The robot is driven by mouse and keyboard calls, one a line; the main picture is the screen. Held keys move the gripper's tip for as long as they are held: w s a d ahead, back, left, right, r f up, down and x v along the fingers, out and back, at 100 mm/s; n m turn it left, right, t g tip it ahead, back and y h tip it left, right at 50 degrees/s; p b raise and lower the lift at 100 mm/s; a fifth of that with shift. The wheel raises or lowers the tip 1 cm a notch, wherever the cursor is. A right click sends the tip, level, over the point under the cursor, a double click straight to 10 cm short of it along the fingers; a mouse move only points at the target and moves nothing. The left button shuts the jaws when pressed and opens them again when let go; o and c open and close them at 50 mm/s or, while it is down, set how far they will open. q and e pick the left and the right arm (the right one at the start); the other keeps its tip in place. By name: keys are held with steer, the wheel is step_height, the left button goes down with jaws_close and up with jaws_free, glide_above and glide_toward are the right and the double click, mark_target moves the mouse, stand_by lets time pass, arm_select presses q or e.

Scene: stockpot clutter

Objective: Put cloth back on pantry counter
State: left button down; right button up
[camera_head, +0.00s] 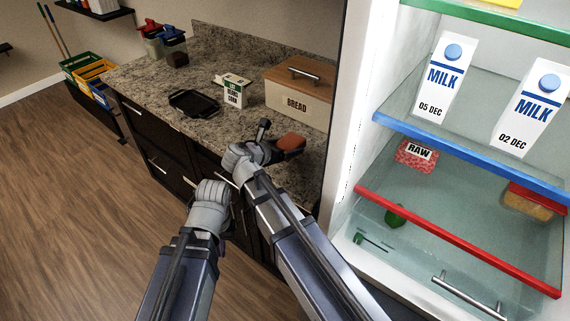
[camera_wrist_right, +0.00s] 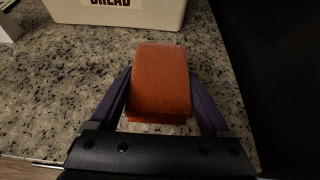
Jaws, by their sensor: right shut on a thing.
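The cloth (camera_head: 291,142) is a folded orange-red piece over the front edge area of the pantry counter (camera_head: 222,133). In the right wrist view the cloth (camera_wrist_right: 160,82) sits between the two purple fingers of my right gripper (camera_wrist_right: 161,90), which is shut on it. In the head view my right gripper (camera_head: 272,142) is partly hidden by its own wrist. I cannot tell whether the cloth touches the granite. My left gripper (camera_head: 208,184) is in front of the dark cabinets, below the counter top, apart from the cloth; its fingers are unclear.
A bread box (camera_head: 299,96), a small carton (camera_head: 233,91) and a black tray (camera_head: 194,103) stand on the counter. Lidded containers (camera_head: 172,42) are at its far end. The open fridge (camera_head: 345,130) is to the right. Granite between tray and cloth is bare.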

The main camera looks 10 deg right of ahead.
arm_select(q)
steer(key=shift+f, duration=0.5)
arm_select(e)
steer(key=shift+f, duration=0.5)
